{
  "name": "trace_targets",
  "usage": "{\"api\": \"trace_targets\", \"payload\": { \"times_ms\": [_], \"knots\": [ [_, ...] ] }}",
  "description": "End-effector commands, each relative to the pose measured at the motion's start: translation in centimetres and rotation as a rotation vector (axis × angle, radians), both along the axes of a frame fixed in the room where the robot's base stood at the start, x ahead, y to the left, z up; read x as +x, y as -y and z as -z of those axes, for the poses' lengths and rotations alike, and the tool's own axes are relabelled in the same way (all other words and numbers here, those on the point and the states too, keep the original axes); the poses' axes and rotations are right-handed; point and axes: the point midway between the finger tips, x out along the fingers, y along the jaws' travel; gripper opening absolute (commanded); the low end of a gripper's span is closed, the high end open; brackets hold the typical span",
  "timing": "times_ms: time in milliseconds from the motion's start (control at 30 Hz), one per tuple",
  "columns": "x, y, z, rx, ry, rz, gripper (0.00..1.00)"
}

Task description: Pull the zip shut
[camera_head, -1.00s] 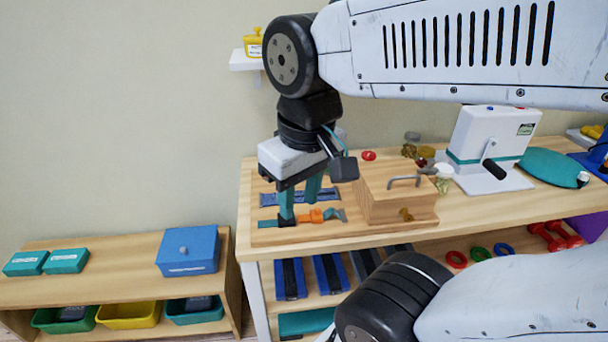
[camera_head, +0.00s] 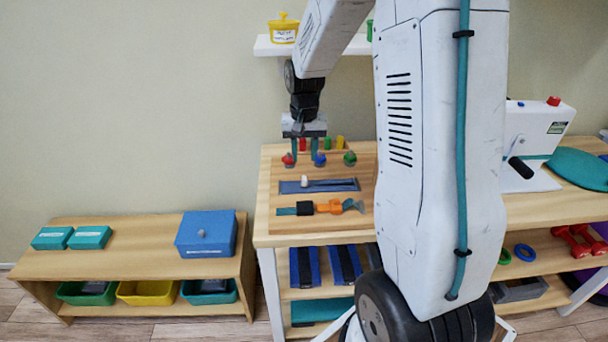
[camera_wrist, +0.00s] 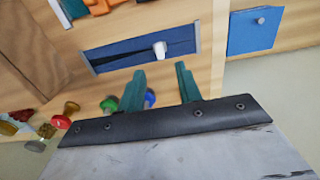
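The zip strip (camera_head: 335,186) is a blue band lying across the wooden board, with a white pull (camera_head: 304,181) left of its middle. A darker band runs along the strip to the right of the pull. In the wrist view the strip (camera_wrist: 110,60) appears turned round, with the pull (camera_wrist: 160,48) ahead of and between the fingers. My gripper (camera_head: 304,157) has two teal fingers, apart and empty. It is over the back of the board by the coloured knobs, behind the strip and apart from the pull. The fingers also show in the wrist view (camera_wrist: 160,80).
A teal and orange buckle strap (camera_head: 322,208) lies in front of the zip. Red, blue and green knobs (camera_head: 349,159) stand at the back of the board. A wooden box (camera_wrist: 25,50) shows in the wrist view. A low bench with a blue box (camera_head: 206,235) is at left.

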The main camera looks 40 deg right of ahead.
Motion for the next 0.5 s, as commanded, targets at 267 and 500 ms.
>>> {"api": "trace_targets", "payload": {
  "times_ms": [267,500],
  "knots": [
    [0.0,0.1,3.9,0.002,-0.005,0.003,0.35],
    [0.1,0.1,7.1,0.001,-0.003,0.003,0.35]
  ]
}}
